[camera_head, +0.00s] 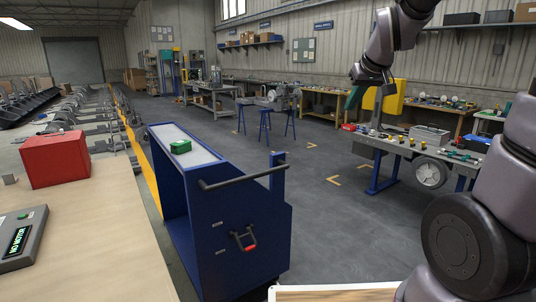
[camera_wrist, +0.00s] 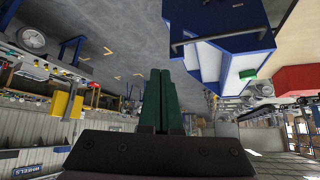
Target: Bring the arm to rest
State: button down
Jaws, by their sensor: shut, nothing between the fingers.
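My gripper (camera_head: 353,97) hangs in the air at the upper right of the head view, at the end of my raised arm. Its dark green fingers (camera_wrist: 160,100) point up the middle of the wrist view, side by side and closed, with nothing between them. The gripper touches nothing. The wrist view shows the room upside down.
A blue cart (camera_head: 240,240) with a black handle stands in front, a green box (camera_head: 181,147) on its top. A red box (camera_head: 56,159) and a device with a lit display (camera_head: 18,241) are on the left table (camera_head: 95,235). Grey floor (camera_head: 330,220) lies open right of the cart.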

jog(key=s+r+m, duration=0.1)
jog(key=s+m, duration=0.2)
jog(key=s, duration=0.6)
jog(key=s+d+r+m, duration=0.1)
jog(key=s+r+m, duration=0.1)
jog(key=s, duration=0.8)
jog(key=shift+s+d+r+m+g+y, duration=0.3)
jog(key=shift+m, duration=0.1)
